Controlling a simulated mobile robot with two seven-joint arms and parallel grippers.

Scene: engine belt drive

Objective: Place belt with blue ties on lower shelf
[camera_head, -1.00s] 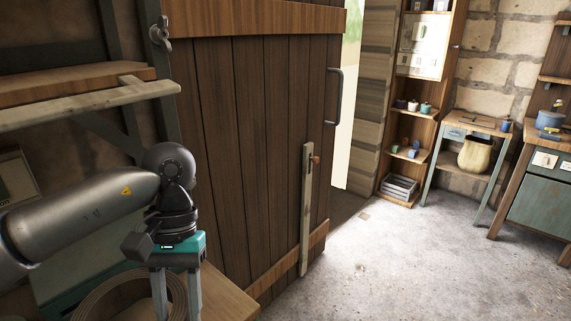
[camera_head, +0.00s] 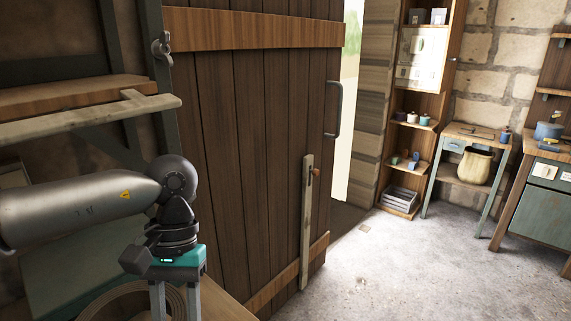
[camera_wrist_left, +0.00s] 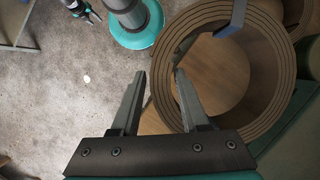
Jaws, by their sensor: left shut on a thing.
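My left gripper (camera_head: 177,306) points down at the lower left of the head view, over a coiled brown belt (camera_head: 128,303). In the left wrist view, my left gripper (camera_wrist_left: 159,74) has its fingers on either side of the coil wall, and it is shut on the belt (camera_wrist_left: 267,95). A grey-blue band (camera_wrist_left: 236,16) crosses the coil at the top; its exact colour is hard to tell. My right gripper (camera_wrist_left: 91,17) shows small at the top left of the wrist view; its opening is unclear. A wooden shelf board (camera_head: 60,97) is above my left arm.
A wooden surface (camera_head: 222,308) lies beside the coil. Part of a second coil (camera_wrist_left: 302,14) shows at the wrist view's upper right. A plank door (camera_head: 255,150) stands behind the gripper. Open floor (camera_head: 400,270) lies to the right, before a shelf unit (camera_head: 415,120) and small tables.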

